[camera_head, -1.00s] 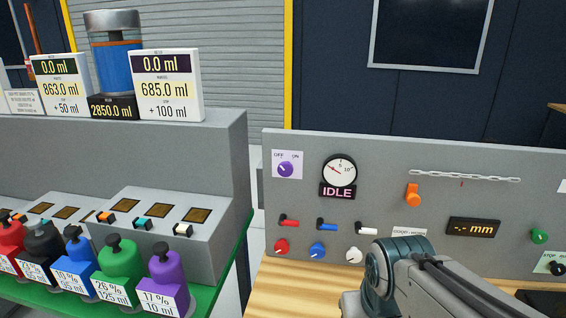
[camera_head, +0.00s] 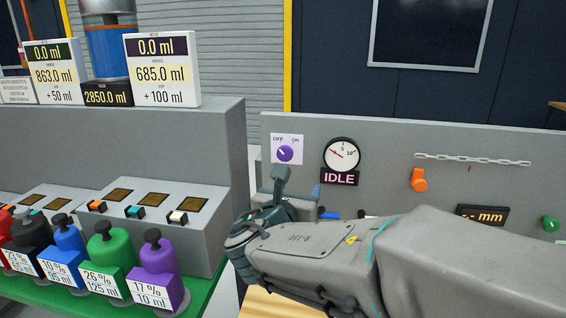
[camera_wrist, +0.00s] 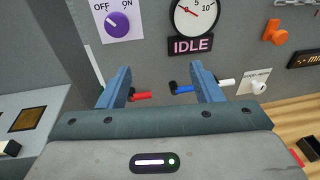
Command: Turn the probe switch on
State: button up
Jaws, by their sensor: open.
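A purple rotary knob on a white OFF/ON plate, the only switch so marked here, is on the grey panel in the head view (camera_head: 285,154) and at the upper left of the wrist view (camera_wrist: 118,25). Its white mark points up-left towards OFF. My gripper (camera_head: 298,182) is in front of the panel, below the knob. In the wrist view my gripper (camera_wrist: 160,70) has its two blue fingers spread with nothing between them. The knob is above the left finger, apart from it. No label reading "probe" is legible.
A dial gauge with an IDLE sign (camera_head: 342,156) is right of the knob. Red (camera_wrist: 141,96) and blue (camera_wrist: 183,89) levers show near the fingers. An orange knob (camera_head: 419,180) is further right. A grey console with coloured bottles (camera_head: 160,262) stands left.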

aim_at(284, 155)
jog(key=a+r+n+t+y, duration=0.1)
jog(key=a+n+t+y, duration=0.1)
jog(key=a+n, duration=0.25)
jog(key=shift+m, duration=0.25)
jog(key=w, duration=0.4)
jog(key=w+d, duration=0.1)
jog(key=w, duration=0.4)
jog(key=w+d+p, duration=0.1)
jog(key=w, duration=0.4)
jog(key=shift+w+d+r, duration=0.1)
jog(key=shift+w+r, duration=0.1)
jog(key=shift+r, duration=0.05)
jog(key=c, duration=1)
